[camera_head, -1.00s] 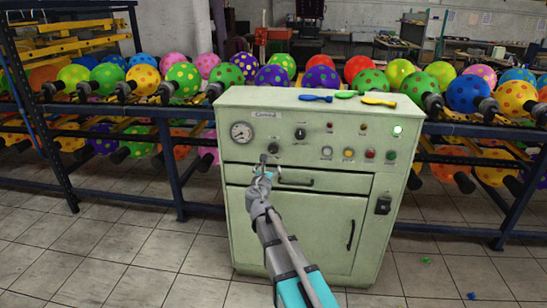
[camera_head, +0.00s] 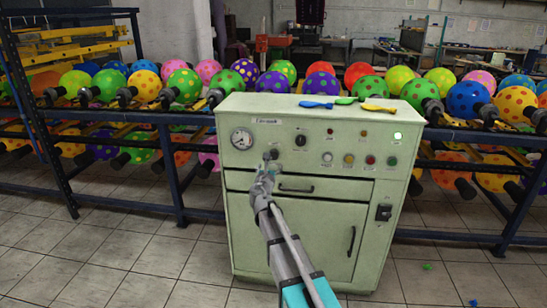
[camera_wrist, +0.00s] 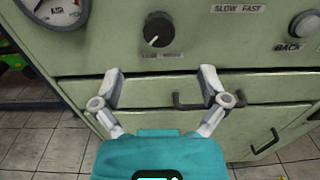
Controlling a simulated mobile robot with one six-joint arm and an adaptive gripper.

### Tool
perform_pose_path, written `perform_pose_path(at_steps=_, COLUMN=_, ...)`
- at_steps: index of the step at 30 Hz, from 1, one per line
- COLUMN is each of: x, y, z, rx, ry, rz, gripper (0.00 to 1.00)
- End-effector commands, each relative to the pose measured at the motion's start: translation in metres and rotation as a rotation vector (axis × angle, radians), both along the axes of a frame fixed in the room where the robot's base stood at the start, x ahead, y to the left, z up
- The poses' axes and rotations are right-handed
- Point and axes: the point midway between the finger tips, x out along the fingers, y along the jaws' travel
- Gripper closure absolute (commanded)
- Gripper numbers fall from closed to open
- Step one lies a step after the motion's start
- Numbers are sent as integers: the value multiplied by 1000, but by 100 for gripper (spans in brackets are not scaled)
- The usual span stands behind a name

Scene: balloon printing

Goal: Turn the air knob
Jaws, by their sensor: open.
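The air knob is a round black dial with a white pointer mark. It shows at the top middle of the wrist view (camera_wrist: 158,29), with a small label below it. In the head view the knob (camera_head: 271,153) sits on the green console's (camera_head: 330,230) front panel, right of and below the round gauge (camera_head: 242,139), which reads AIR in the wrist view. My gripper (camera_wrist: 161,80) is open and empty, its two fingers spread to either side below the knob, with a gap between. In the head view my gripper (camera_head: 268,168) is just below the knob and hides part of the panel.
A second black knob (camera_head: 301,139) is up and right of the air knob. A drawer handle (camera_wrist: 208,100) lies close behind the right finger. Several buttons line the panel's right side. Deflated balloons (camera_head: 378,108) lie on top. Racks of dotted balloons stand behind.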

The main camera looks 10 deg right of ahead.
Motion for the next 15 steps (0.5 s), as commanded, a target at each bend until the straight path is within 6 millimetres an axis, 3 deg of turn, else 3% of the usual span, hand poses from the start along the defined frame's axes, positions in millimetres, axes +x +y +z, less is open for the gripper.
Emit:
perform_pose_path(at_steps=6, x=37, y=-10, z=0, rx=0, ry=0, rz=0, gripper=6)
perform_pose_path(at_steps=15, x=73, y=-23, z=0, rx=0, ry=0, rz=1, gripper=6)
